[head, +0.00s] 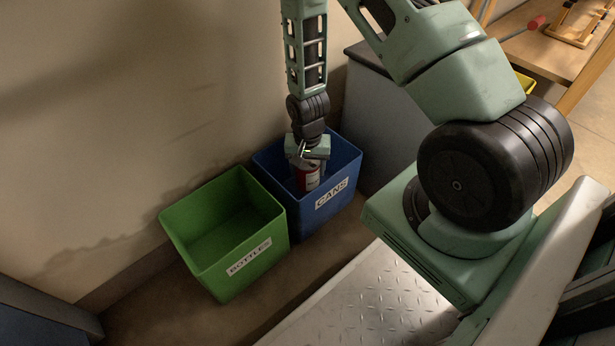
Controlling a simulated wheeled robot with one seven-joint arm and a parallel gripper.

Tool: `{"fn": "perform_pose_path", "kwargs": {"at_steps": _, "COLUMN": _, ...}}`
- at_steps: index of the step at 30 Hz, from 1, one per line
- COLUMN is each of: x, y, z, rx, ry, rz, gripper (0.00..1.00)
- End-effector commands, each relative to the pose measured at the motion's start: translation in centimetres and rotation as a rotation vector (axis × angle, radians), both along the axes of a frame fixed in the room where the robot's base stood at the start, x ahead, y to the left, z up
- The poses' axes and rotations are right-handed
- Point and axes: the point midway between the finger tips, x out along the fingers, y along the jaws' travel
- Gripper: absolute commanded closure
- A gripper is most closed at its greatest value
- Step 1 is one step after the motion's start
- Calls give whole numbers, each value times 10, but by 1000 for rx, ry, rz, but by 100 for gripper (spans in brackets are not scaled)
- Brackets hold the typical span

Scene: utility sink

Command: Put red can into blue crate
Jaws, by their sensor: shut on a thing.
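The blue crate (331,207), labelled CANS, stands on the floor at the picture's middle. My gripper (306,166) points down into the crate's open top. The can shows inside the crate's opening, behind the front wall. The fingers and the can's far side are partly hidden, and I cannot tell whether the can touches the crate's bottom.
A green crate (255,269), labelled BOTTLES, stands left of the blue crate and looks empty. A wall (120,130) runs behind both. A grey cabinet (378,125) stands close on the right. A wooden bench (550,52) is at the upper right.

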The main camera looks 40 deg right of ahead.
Motion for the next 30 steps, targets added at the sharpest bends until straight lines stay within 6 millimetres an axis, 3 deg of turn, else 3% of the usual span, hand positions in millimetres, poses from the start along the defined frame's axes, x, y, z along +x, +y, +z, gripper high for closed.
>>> {"fn": "perform_pose_path", "kwargs": {"at_steps": 1, "x": 0, "y": 0, "z": -13, "rx": 0, "ry": 1, "rz": 0, "gripper": 65}}
{"fn": "perform_pose_path", "kwargs": {"at_steps": 4, "x": 0, "y": 0, "z": -25, "rx": 0, "ry": 1, "rz": 0, "gripper": 65}}
{"fn": "perform_pose_path", "kwargs": {"at_steps": 28, "x": 0, "y": 0, "z": -36, "rx": 0, "ry": 1, "rz": 0, "gripper": 65}}
{"fn": "perform_pose_path", "kwargs": {"at_steps": 29, "x": 0, "y": 0, "z": -36, "rx": 0, "ry": 1, "rz": 0, "gripper": 34}}
{"fn": "perform_pose_path", "kwargs": {"at_steps": 30, "x": 0, "y": 0, "z": -36, "rx": 0, "ry": 1, "rz": 0, "gripper": 23}}
